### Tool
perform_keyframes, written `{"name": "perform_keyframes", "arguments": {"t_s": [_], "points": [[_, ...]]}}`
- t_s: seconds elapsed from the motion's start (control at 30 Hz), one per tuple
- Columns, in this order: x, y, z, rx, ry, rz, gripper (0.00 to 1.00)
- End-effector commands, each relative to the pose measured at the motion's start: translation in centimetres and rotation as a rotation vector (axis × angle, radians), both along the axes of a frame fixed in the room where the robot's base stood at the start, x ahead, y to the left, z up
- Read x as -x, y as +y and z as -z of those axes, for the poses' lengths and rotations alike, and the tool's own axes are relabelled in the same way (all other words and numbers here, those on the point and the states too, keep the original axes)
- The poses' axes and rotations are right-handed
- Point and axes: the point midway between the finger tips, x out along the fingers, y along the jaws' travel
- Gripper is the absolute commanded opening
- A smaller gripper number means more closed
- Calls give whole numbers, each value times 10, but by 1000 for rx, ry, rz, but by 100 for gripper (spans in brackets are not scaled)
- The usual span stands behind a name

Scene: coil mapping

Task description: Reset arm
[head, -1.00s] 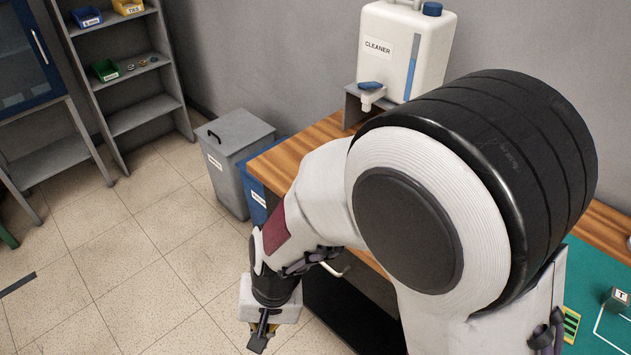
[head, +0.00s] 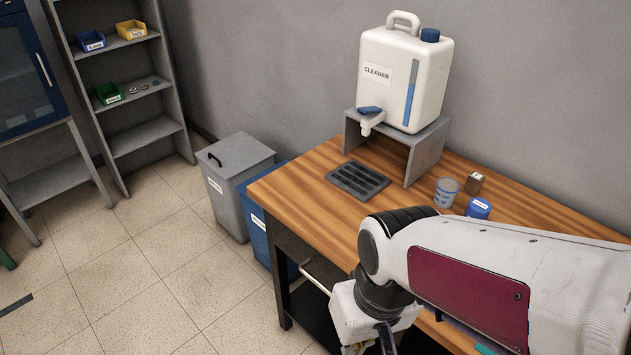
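My arm reaches in from the lower right in the head view. My gripper (head: 384,346) is at the bottom edge of the picture, in front of the wooden table's front side. Only its upper part shows; the fingertips are cut off or too small to make out. I cannot tell whether it is open or shut, or whether it holds anything.
A wooden table (head: 295,200) bears a cleaner jug (head: 403,85) on a grey stand (head: 428,148), a dark drain grate (head: 357,179), a cup (head: 446,193) and a blue-lidded jar (head: 478,208). Bins (head: 238,185) and shelves (head: 140,135) stand left.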

Motion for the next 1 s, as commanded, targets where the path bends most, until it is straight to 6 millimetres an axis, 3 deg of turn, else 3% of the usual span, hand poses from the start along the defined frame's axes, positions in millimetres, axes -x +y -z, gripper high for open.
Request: {"name": "perform_keyframes", "arguments": {"t_s": [0.4,1.0], "points": [[8,-57,-41,33,-158,83,0],[16,-108,-98,21,-418,286,0]]}}
